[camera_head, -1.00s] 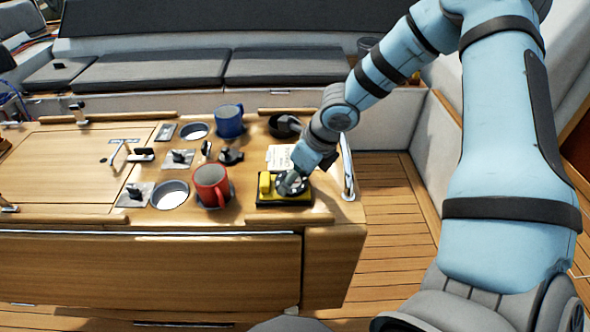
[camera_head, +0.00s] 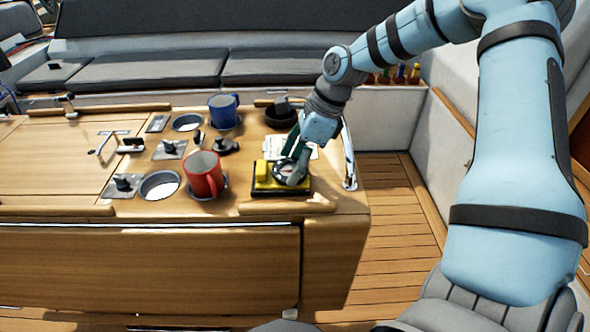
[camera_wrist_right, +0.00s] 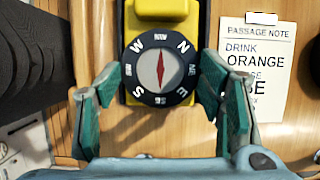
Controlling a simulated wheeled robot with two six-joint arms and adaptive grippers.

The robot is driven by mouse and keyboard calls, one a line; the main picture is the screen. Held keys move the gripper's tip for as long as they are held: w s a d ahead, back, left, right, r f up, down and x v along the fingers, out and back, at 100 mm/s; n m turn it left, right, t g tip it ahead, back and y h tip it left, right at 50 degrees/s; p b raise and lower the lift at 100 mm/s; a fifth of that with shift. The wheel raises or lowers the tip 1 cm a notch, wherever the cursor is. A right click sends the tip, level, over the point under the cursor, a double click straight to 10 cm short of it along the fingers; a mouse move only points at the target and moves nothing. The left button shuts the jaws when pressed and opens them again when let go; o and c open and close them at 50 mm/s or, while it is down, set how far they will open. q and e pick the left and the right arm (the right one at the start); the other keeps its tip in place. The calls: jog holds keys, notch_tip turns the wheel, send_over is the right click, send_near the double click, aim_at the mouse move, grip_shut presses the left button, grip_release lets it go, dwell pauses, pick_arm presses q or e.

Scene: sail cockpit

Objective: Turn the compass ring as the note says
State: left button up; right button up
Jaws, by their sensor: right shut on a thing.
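The compass (camera_head: 288,172) sits on a yellow and black base (camera_head: 268,187) near the table's right end. In the right wrist view its dark ring (camera_wrist_right: 133,88) has white letters: NW at top, N upper right, E lower right, SE at bottom. The red needle (camera_wrist_right: 160,70) points up. My right gripper (camera_wrist_right: 160,85) is shut on the ring, green fingers at its left and right sides. My left gripper is out of view.
A red mug (camera_head: 204,177) stands just left of the compass; a blue mug (camera_head: 223,112) is farther back. A dark round bowl (camera_head: 281,116) stands behind the note. A metal rail (camera_head: 349,160) is at the table's right end. Wooden floor (camera_head: 395,220) lies clear beyond.

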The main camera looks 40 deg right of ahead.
dwell(0.3)
jog(key=o, duration=1.2)
jog(key=v, duration=1.2)
jog(key=shift+w, duration=0.1)
